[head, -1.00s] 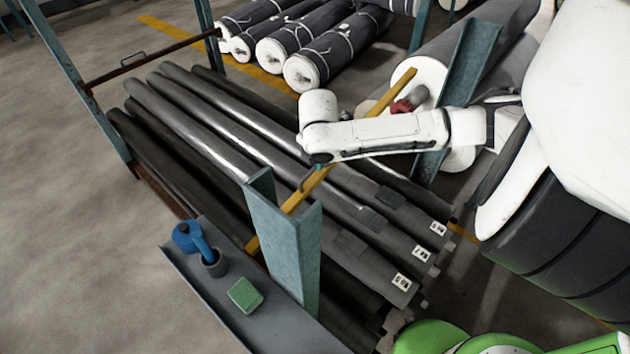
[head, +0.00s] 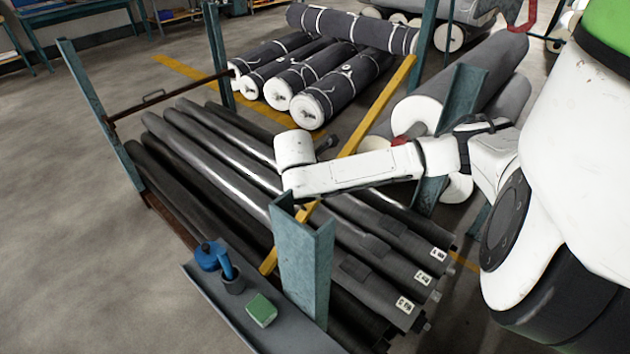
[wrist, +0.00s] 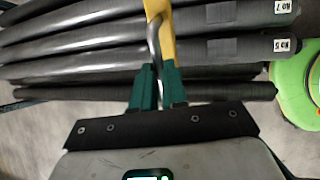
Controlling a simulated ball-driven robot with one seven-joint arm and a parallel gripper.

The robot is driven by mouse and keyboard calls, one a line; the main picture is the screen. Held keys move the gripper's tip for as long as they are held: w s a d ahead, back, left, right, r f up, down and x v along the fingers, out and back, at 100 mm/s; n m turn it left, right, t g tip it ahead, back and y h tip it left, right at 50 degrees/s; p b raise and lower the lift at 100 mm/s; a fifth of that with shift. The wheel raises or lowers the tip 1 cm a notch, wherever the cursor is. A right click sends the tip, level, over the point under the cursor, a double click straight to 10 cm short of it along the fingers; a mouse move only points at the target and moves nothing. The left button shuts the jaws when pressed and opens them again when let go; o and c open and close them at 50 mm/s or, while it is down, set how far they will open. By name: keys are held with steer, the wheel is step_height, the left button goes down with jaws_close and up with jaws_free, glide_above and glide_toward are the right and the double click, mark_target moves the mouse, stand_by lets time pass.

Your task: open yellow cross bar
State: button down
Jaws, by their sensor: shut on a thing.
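The yellow cross bar (head: 375,110) runs diagonally over the dark rolls in the head view. Its lower end shows beside the near teal post (head: 306,262), and its upper end stands left of and above the top of the far teal post (head: 462,105), apart from it in the picture. My white arm crosses in front of its middle. In the wrist view the bar (wrist: 160,12) comes down from the top edge, with a curved grey handle (wrist: 154,45) on it. My green-fingered gripper (wrist: 157,72) is shut on the handle. In the head view my fingers are hidden behind my arm and the post.
Long dark rolls (head: 215,160) fill the rack beneath the bar. A brown bar (head: 165,92) closes the rack's far end. Open floor lies at left.

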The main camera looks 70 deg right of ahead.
steer(key=c, duration=1.2)
jaws_free()
steer(key=shift+o, duration=0.2)
step_height(320, 180, up, 3)
steer(key=shift+f+b, duration=0.1)
steer(key=shift+b, duration=0.45)
steer(key=s+a+r+p, duration=0.3)
steer(key=s+a+r, duration=0.4)
steer(key=s+r, duration=0.3)
steer(key=shift+s+a+r+p, duration=0.15)
steer(key=shift+s+a+p, duration=0.25)
steer(key=shift+s, duration=0.4)
